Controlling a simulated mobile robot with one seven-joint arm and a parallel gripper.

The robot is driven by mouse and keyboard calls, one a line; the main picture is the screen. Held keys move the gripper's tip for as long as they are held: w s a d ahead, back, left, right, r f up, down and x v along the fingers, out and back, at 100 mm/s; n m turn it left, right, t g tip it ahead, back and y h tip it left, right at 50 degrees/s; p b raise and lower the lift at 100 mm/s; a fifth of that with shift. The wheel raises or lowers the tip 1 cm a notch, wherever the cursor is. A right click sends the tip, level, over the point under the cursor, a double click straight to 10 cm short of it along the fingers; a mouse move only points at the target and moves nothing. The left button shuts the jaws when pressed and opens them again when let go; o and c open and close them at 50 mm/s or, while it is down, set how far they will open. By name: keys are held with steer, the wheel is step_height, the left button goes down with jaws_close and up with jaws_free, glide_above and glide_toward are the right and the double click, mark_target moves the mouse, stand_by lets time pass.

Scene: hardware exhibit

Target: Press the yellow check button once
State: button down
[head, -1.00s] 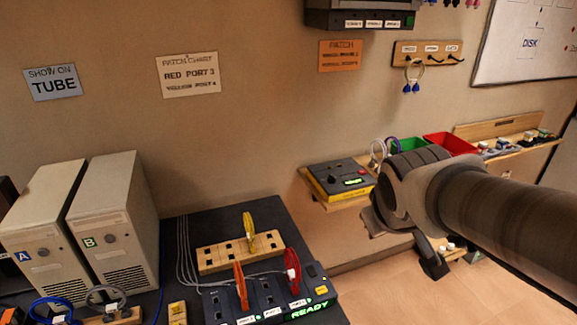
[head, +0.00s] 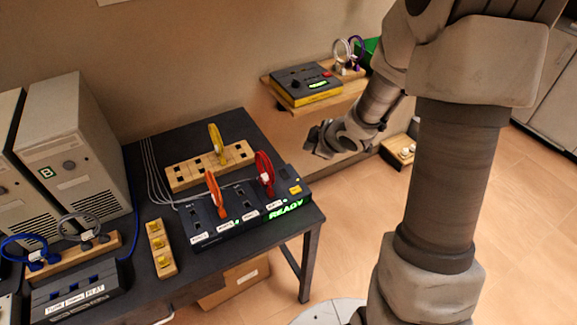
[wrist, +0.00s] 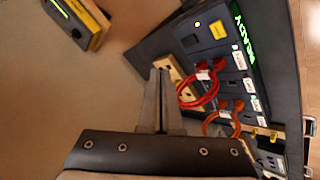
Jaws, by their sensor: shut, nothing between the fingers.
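The yellow check button (head: 295,189) is a small yellow square on the right end of the dark patch unit (head: 238,232), near its green READY display. It also shows in the wrist view (wrist: 217,30), upper right of my fingers. My gripper (head: 312,148) is to the right of and beyond the unit, apart from the button, off the table's right side. In the wrist view its fingers (wrist: 160,78) are together with nothing between them. The button's label is too small to read in the head view.
Red (head: 264,172) and orange (head: 214,195) cable loops stand up from the unit, left of the button. A yellow loop (head: 216,142) rises from a wooden block behind. A shelf with a black-and-yellow box (head: 306,90) is on the wall behind my gripper.

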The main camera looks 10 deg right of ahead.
steer(key=n+y, duration=0.2)
glide_above(299, 191)
step_height(299, 191, down, 5)
steer(key=shift+f, duration=0.1)
steer(key=shift+b, duration=0.4)
step_height(299, 191, down, 9)
steer(key=b, duration=0.8)
stand_by(1.4)
steer(key=shift+f+b, duration=0.25)
steer(key=shift+b, duration=0.05)
steer(key=shift+f+b, duration=0.35)
steer(key=shift+f, duration=0.1)
stand_by(0.6)
stand_by(0.4)
steer(key=shift+r+p, duration=0.8)
steer(key=shift+r, duration=0.05)
